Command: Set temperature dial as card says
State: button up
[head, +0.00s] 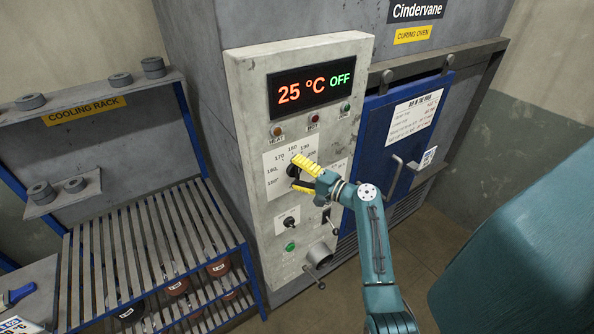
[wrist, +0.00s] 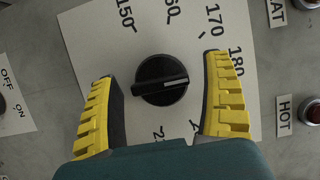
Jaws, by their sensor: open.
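The temperature dial (wrist: 163,80) is a round black knob with a white pointer line, on a white scale plate (head: 276,182) of the oven's panel. In the wrist view its pointer aims right, roughly toward 180 or just below it; the finger hides nearby marks. My gripper (head: 297,171) is open, its yellow fingers on either side of the dial with gaps between. The job card (head: 413,115) is a white sheet on the blue oven door; its small text is not legible.
The display (head: 310,88) reads 25 °C OFF. Below it sit small lamps or buttons (head: 313,118). A smaller black knob (head: 289,222) and a green button (head: 290,246) are lower on the panel. The cooling rack (head: 150,240) stands left. A door handle (head: 393,175) juts out right.

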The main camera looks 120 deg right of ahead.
jog(key=c, duration=1.2)
jog(key=shift+n, duration=0.3)
jog(key=n+y+b, duration=0.1)
jog(key=n+b, duration=0.1)
jog(key=shift+n+g, duration=0.3)
jog(key=shift+n, duration=0.1)
jog(key=shift+n+g+y+b, duration=0.35)
jog(key=shift+n+g, duration=0.25)
jog(key=shift+n, duration=0.6)
jog(key=o, duration=1.2)
